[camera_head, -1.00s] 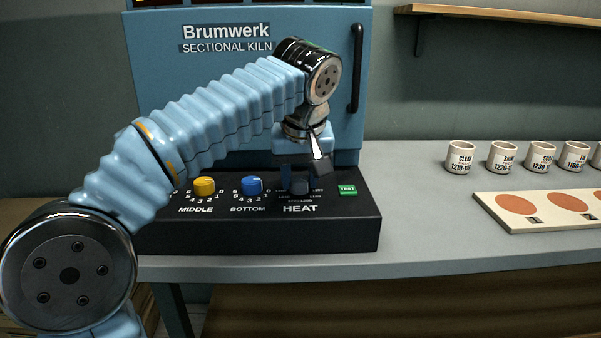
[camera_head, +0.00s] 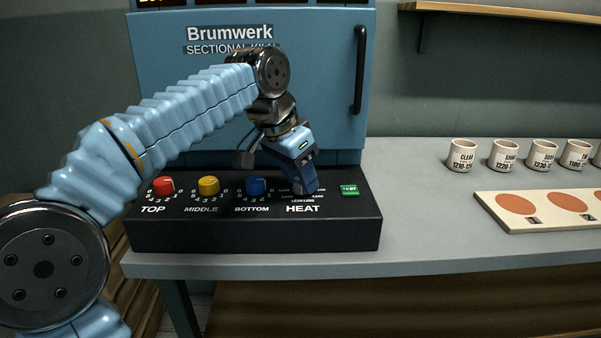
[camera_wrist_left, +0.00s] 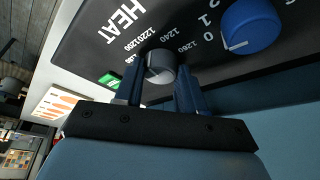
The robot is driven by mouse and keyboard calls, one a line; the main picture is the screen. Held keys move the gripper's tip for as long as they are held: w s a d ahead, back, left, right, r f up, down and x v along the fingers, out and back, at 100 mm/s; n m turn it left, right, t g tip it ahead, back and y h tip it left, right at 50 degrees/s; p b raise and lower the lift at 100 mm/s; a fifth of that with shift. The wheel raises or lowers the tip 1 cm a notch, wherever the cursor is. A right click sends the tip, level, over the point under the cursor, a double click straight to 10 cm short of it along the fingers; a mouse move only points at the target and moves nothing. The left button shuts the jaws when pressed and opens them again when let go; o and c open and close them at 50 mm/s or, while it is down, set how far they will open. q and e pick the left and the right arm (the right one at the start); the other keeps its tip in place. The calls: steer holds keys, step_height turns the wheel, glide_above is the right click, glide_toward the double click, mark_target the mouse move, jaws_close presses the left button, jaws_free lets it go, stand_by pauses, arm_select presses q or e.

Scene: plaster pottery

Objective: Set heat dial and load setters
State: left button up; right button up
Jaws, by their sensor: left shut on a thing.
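The HEAT dial is a dark grey knob (camera_wrist_left: 160,66) on the black control panel (camera_head: 230,237), ringed by printed temperature numbers. My left gripper (camera_head: 306,184) reaches down to it and hides it in the head view. In the left wrist view the fingers (camera_wrist_left: 160,84) stand on either side of the grey knob, shut on it. The green TEST button (camera_head: 349,190) is just right of the gripper. Several setter cups stand on the bench, including the CLEAR cup (camera_head: 462,155). My right gripper is not in view.
The red TOP knob (camera_head: 163,186), yellow MIDDLE knob (camera_head: 208,185) and blue BOTTOM knob (camera_head: 256,186) line the panel to the left. The blue kiln (camera_head: 330,100) stands behind. A board with orange discs (camera_head: 487,207) lies at right; bench between is clear.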

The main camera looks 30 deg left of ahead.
arm_select(q)
steer(key=m+h, duration=0.1)
steer(key=m, duration=0.1)
steer(key=m+g, duration=0.1)
steer(key=m, duration=0.2)
steer(key=shift+w+a+h, duration=0.1)
steer(key=shift+a+h, duration=0.1)
steer(key=shift+h, duration=0.2)
steer(key=shift+m+g+h, duration=0.4)
steer(key=shift+m+g, duration=0.4)
steer(key=shift+m, duration=1.5)
steer(key=o, duration=1)
